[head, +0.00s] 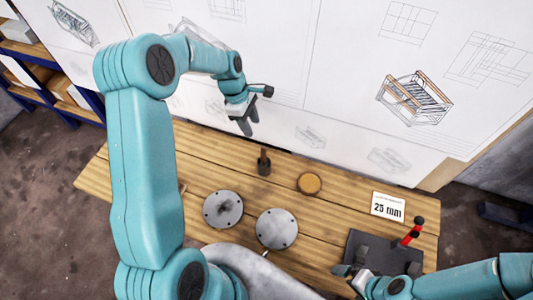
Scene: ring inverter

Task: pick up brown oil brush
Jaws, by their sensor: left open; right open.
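A small dark brown upright object (264,161), which looks like the oil brush, stands at the back edge of the wooden table (160,160). Its bristles cannot be made out. My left gripper (247,126) hangs open and empty in front of the white board, above and slightly left of the brush in the picture, apart from it. My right gripper (346,274) is low at the right, by the left edge of a dark plate; its fingers are small in view, open, and nothing shows between them.
A round amber-brown disc (309,183) lies right of the brush. Two grey round flanges (223,209) (277,229) lie nearer. A "25 mm" card (388,206) and a dark plate (365,252) with a red-handled part (411,234) are at the right. A white drawing board (350,60) stands behind.

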